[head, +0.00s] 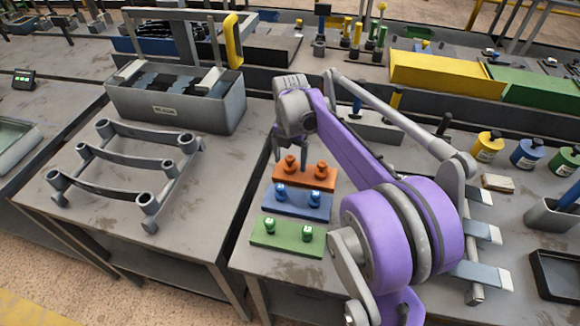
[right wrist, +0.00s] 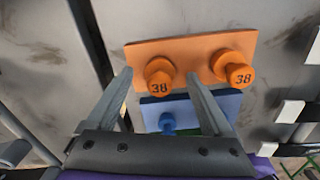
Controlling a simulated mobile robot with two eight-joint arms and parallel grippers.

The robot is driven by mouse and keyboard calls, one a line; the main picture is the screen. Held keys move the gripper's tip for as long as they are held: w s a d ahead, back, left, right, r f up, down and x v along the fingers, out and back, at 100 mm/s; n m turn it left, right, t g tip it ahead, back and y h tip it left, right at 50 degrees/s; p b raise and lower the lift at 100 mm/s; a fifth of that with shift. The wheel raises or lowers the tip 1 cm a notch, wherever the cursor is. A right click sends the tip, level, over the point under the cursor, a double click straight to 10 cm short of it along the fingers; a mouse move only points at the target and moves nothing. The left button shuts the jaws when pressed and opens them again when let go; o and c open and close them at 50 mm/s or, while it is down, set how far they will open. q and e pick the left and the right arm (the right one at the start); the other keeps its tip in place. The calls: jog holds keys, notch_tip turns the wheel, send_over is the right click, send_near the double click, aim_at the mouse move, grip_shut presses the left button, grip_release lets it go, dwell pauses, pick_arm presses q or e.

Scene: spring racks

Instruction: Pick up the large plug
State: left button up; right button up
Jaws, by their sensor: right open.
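My right gripper (head: 290,157) is open and points down over the left orange plug (head: 290,167). In the right wrist view, that plug (right wrist: 159,76), marked 38, shows between the open fingers (right wrist: 158,80); I see no contact. A second orange plug (head: 320,170), also marked 38 (right wrist: 238,74), stands to its right on the same orange block (head: 304,180). A blue block (head: 297,203) and a green block (head: 287,237) each carry two plugs of their own colour. I cannot tell which plug is the large one. My left gripper is out of view.
A grey rack with curved bars (head: 125,165) and a grey bin (head: 178,105) stand on the left table. A gap separates the two tables. A rack with pale flat tabs (head: 482,232) and yellow, blue and green bottles (head: 525,154) are at the right.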

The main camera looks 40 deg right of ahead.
jog(key=shift+f, duration=0.65)
jog(key=c, duration=1.2)
jog(key=shift+r, duration=0.1)
